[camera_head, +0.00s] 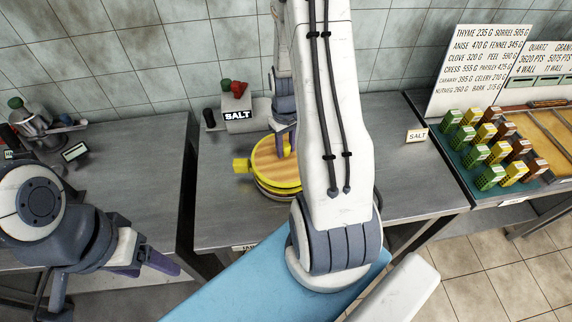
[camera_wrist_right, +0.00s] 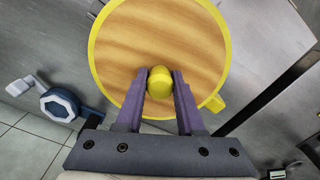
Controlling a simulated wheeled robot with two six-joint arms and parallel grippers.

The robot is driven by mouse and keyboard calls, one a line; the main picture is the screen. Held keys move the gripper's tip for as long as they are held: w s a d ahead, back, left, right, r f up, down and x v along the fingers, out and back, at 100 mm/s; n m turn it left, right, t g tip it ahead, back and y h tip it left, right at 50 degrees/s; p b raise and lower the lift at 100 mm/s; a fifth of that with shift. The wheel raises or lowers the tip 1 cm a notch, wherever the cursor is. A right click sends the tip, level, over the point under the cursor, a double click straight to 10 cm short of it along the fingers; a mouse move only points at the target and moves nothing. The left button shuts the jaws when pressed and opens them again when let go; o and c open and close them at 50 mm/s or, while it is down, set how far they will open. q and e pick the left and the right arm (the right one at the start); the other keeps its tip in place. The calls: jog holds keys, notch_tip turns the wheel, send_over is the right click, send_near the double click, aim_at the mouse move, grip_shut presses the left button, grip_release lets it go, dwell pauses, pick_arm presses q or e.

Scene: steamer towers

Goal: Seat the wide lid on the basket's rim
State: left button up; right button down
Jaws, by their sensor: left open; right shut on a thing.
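The wide lid (camera_head: 270,161) is a round wood-grained disc with a yellow rim, a side tab and a yellow knob. In the right wrist view the lid (camera_wrist_right: 190,30) fills the upper middle. My right gripper (camera_wrist_right: 160,78) is shut on its knob; in the head view this gripper (camera_head: 286,148) is partly hidden by my arm. The basket (camera_head: 275,193) shows only as a thin banded edge below the lid. I cannot tell whether the lid touches its rim all round. My left gripper (camera_head: 152,262) is open and empty, low at the left, away from the lid.
A scale-like device (camera_head: 38,125) is on the left counter. Several coloured blocks (camera_head: 488,152) stand at the right. Counter left of the lid is clear.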

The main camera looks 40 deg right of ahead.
aim_at(286, 145)
jog(key=shift+f+b, duration=0.7)
jog(key=shift+f, duration=0.35)
jog(key=shift+c, duration=2.2)
grip_release()
notch_tip(286, 145, up, 11)
jog(key=shift+f+b, duration=0.2)
jog(key=shift+b, duration=0.5)
